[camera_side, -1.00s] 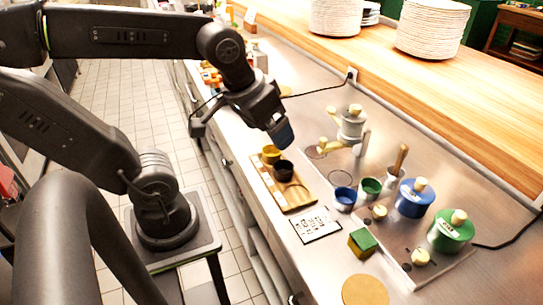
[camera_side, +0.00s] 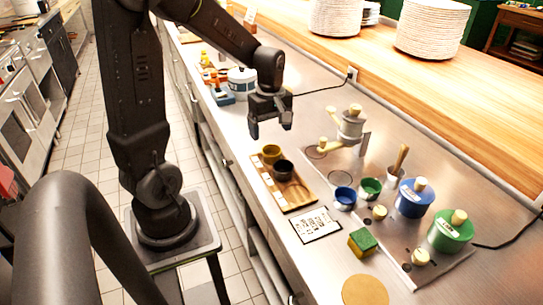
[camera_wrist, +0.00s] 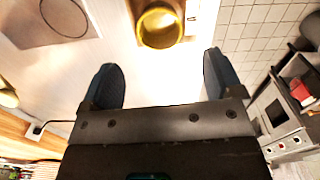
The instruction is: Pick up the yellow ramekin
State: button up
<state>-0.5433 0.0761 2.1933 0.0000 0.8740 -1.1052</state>
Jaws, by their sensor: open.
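The yellow ramekin (camera_side: 271,153) stands on the far end of a wooden board (camera_side: 300,198) in the side view. A dark ramekin (camera_side: 283,170) stands close beside it on the same board. My gripper (camera_side: 271,131) is open and empty above the counter, a little behind and above the yellow ramekin. In the wrist view the yellow ramekin (camera_wrist: 159,27) shows its open rim at the top, ahead of and between the two spread fingertips of my gripper (camera_wrist: 162,75). The dark ramekin is not visible in the wrist view.
A blue cup (camera_side: 344,197) and a green cup (camera_side: 370,188) stand right of the board. A printed card (camera_side: 316,225) and a green-yellow sponge (camera_side: 361,241) lie nearer. A metal grinder-like device (camera_side: 350,127) stands behind. A white pot (camera_side: 242,80) is beyond my gripper.

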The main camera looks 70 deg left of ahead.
aim_at(272, 151)
jog(key=f, duration=0.7)
jog(key=shift+d+f, duration=0.25)
jog(key=shift+d, duration=0.05)
jog(key=c, duration=1)
jog(key=shift+c, duration=0.2)
jog(key=shift+r, duration=0.15)
